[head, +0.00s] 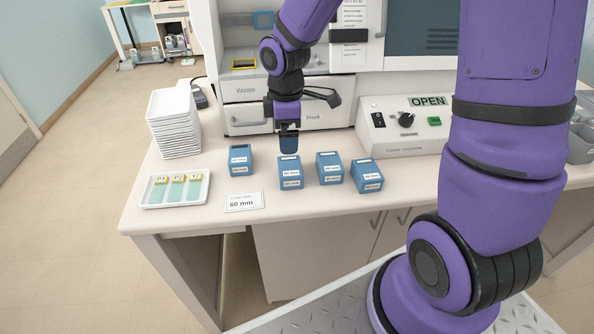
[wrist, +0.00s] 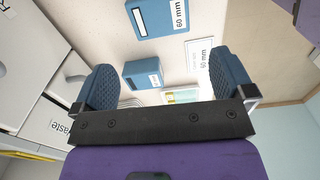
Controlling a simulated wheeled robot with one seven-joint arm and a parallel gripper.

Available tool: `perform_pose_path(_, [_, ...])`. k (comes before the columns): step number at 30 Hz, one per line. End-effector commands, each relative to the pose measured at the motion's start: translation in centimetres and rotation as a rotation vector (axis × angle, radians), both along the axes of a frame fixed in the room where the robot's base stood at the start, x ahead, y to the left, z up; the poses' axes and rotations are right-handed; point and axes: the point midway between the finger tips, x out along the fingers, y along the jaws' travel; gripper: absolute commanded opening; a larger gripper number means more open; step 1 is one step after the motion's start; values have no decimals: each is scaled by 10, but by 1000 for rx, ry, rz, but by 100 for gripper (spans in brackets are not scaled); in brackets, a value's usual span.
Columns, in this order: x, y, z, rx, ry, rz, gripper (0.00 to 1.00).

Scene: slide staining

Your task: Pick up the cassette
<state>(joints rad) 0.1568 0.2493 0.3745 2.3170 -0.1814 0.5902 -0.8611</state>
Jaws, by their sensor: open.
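Several blue cassettes stand in a row on the counter: a leftmost one (head: 240,162), one below my gripper (head: 291,175), and two to its right (head: 329,168) (head: 366,175). They have white labels; those I can read say 60 mm. My gripper (head: 288,143) is open, pointing down just above and behind the second cassette, apparently holding nothing. In the wrist view my blue finger pads (wrist: 164,75) are spread apart. One cassette (wrist: 165,17) labelled 60 mm shows beyond them at the top, and another (wrist: 143,73) shows between them, farther away.
A card (head: 244,202) reading 60 mm lies in front of the cassettes. A white tray (head: 147,204) with slides and a tray stack (head: 158,140) stand at left. A control box (head: 403,152) showing OPEN is at right. Drawers (head: 283,115) are behind. The front counter strip is mostly clear.

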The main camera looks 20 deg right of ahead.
Motion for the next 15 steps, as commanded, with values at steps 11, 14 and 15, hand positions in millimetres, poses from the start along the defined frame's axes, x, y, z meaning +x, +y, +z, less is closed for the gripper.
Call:
perform_pose_path(11, [2, 3, -43, 9, 16, 33, 100])
perform_pose_path(14, [2, 3, -55, 8, 14, 34, 100])
perform_pose_path(15, [2, 3, -59, 8, 14, 32, 100])
